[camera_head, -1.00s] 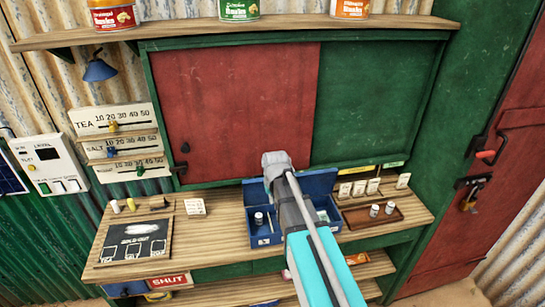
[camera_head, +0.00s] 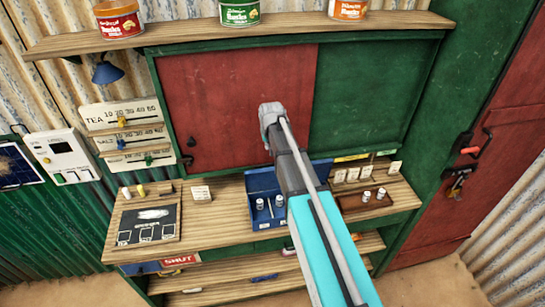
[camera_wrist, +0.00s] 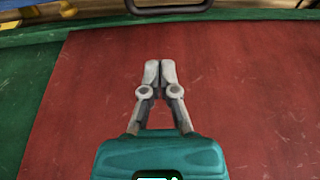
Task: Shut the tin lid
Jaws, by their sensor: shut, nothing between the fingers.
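The blue tin (camera_head: 264,221) stands on the wooden counter with its lid (camera_head: 262,181) raised at the back, against the wall side. Small white pots show inside it. My arm crosses in front of the tin and hides its right part and the middle of the lid. My gripper (camera_wrist: 160,66) is shut and empty in the wrist view, with its fingertips together in front of the red panel (camera_wrist: 90,110). In the head view my arm's end reaches up before this red panel (camera_head: 222,90), above the tin; the fingers cannot be made out there.
Price sliders (camera_head: 125,140) hang at left. A shelf (camera_head: 190,38) with tubs runs above. Bare counter shows left of the tin.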

